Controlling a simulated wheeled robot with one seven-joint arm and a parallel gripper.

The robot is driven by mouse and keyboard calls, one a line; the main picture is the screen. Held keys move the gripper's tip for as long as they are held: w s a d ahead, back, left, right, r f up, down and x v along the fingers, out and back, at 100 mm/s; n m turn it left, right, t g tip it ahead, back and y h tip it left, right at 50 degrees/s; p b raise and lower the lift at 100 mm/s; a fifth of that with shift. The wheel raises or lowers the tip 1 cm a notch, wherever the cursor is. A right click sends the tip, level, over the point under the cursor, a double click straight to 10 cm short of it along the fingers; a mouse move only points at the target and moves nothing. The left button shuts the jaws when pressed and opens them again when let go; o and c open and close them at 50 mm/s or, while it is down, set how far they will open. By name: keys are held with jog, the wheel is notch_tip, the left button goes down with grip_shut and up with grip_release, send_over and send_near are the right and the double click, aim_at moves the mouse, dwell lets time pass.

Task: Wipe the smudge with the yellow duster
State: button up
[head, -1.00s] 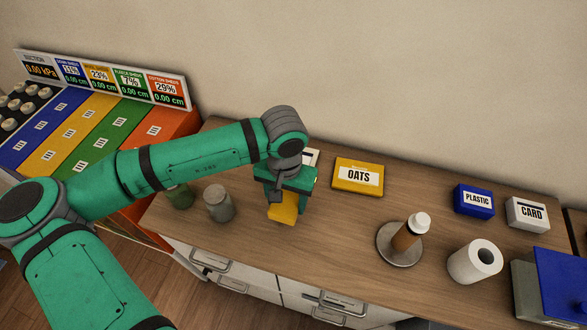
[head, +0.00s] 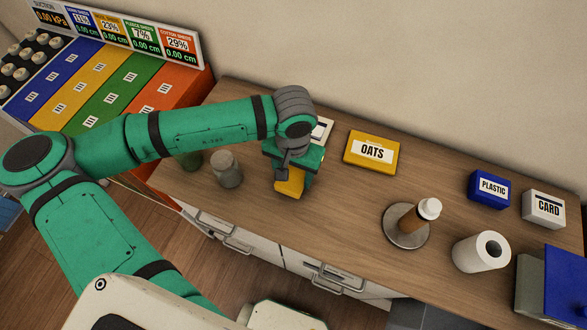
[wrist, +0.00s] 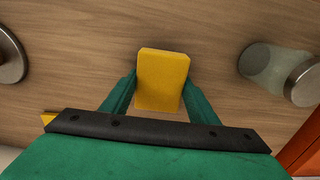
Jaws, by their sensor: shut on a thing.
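The yellow duster (head: 289,183) is a small block held between the fingers of my gripper (head: 290,170). In the wrist view the duster (wrist: 162,80) sits upright in the picture between the two green fingers, with wood counter around it. My gripper is shut on it, low over the wooden counter (head: 330,205). I cannot tell whether the duster touches the wood. No smudge is clearly visible in either view; the duster or gripper may hide it.
The yellow OATS box (head: 371,152) is to the right. A paper-towel holder (head: 407,228), white roll (head: 480,251), PLASTIC box (head: 489,189) and CARD box (head: 543,209) stand farther right.

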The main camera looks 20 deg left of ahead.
jog(key=shift+f, duration=0.15)
dwell(0.4)
jog(key=shift+f, duration=0.6)
jog(key=shift+w+f, duration=0.1)
dwell(0.5)
jog(key=shift+f, duration=0.2)
dwell(0.7)
jog(key=shift+s, duration=0.2)
